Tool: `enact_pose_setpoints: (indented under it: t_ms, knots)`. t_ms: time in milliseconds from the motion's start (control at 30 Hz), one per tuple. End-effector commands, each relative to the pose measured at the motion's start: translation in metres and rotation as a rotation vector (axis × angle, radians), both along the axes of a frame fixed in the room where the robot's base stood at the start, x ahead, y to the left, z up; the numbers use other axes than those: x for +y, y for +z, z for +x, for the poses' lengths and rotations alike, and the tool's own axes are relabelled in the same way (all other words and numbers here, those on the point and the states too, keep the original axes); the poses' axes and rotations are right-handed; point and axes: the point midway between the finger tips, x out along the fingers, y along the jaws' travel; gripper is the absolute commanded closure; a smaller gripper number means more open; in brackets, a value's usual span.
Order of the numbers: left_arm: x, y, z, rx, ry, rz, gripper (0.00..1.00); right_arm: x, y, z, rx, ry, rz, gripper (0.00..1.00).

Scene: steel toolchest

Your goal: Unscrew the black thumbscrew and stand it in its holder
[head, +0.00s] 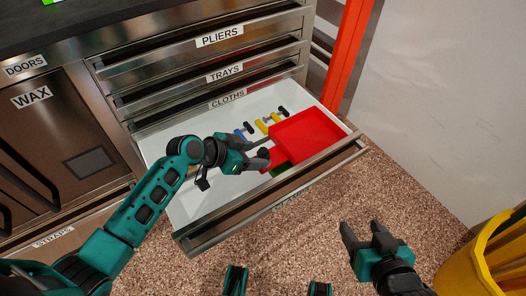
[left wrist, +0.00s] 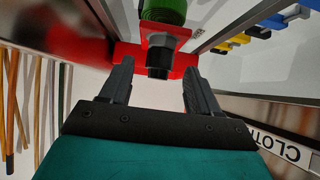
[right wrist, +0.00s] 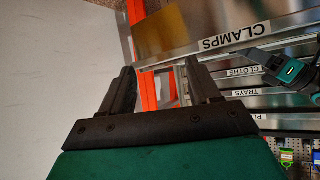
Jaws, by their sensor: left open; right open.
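The black thumbscrew (left wrist: 160,58) shows in the left wrist view as a dark knob with a grey collar, in front of a green ribbed cylinder (left wrist: 164,12) and a red part (left wrist: 124,53). My left gripper (head: 264,156) is open over the drawer, close to the red part. In its wrist view the thumbscrew lies ahead, between the lines of the two fingers, and I see no grip on it. In the head view the fingers mostly hide it. I cannot make out its holder with certainty. My right gripper (head: 360,233) is open and empty, outside the drawer in front.
The open drawer (head: 180,213) has a white floor and steel front. A red tray (head: 305,133) fills its right part; blue, yellow and black-handled pieces (head: 264,124) lie behind. The drawer's left floor is clear. A red post (head: 350,60) and yellow bin (head: 480,255) stand at right.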

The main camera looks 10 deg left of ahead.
Motion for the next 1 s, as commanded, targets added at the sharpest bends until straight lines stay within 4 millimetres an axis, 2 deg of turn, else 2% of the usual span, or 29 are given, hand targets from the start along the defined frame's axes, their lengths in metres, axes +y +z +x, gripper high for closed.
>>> enact_pose_setpoints:
  t_ms: [100, 433, 600, 1000]
  knots:
    - [0.017, 0.021, -0.016, 0.001, 0.000, 0.004, 0.38, -0.003, 0.011, 0.000, -0.004, -0.005, -0.005, 0.38]
    - [0.051, 0.058, -0.051, 0.001, -0.001, 0.002, 0.38, -0.009, 0.013, -0.006, 0.010, -0.006, -0.023, 0.38]
    - [0.057, 0.065, -0.057, 0.001, 0.000, 0.001, 0.38, -0.009, 0.015, -0.006, 0.009, -0.006, -0.023, 0.38]
    - [0.056, 0.065, -0.056, -0.001, -0.016, 0.012, 0.38, -0.008, 0.017, -0.005, 0.009, -0.010, -0.016, 0.38]
